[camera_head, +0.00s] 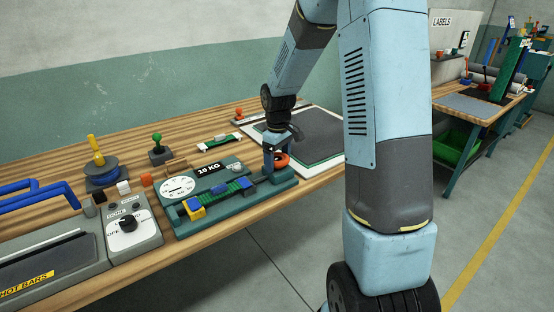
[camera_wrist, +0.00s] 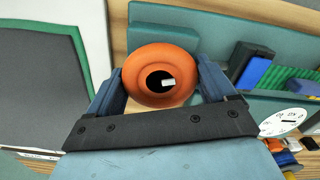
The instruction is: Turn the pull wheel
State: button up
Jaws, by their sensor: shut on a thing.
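The pull wheel (camera_wrist: 140,57) is an orange ring with a dark centre hole that has a small pale mark in it. In the wrist view it lies between the two blue fingers of my gripper (camera_wrist: 163,82), which is shut on its sides. In the head view the orange wheel (camera_head: 283,159) shows at the right end of a teal fixture (camera_head: 231,212), partly hidden by my gripper (camera_head: 275,155), which comes down from above. The fixture also bears a round white dial (camera_head: 178,187), a "10 KG" label (camera_head: 209,168) and a green ribbed strip (camera_head: 222,193).
A grey control box (camera_head: 133,232) with a black knob stands left of the fixture. A dark mat (camera_head: 310,132) lies to the right. My arm hides part of the bench's right end.

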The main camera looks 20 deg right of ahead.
aim_at(278, 157)
jog(key=m, duration=0.4)
jog(key=shift+m, duration=2.4)
jog(key=o, duration=0.9)
jog(key=shift+c, duration=0.2)
jog(key=shift+r, duration=0.1)
notch_tip(278, 157, up, 14)
jog(key=shift+f, duration=0.25)
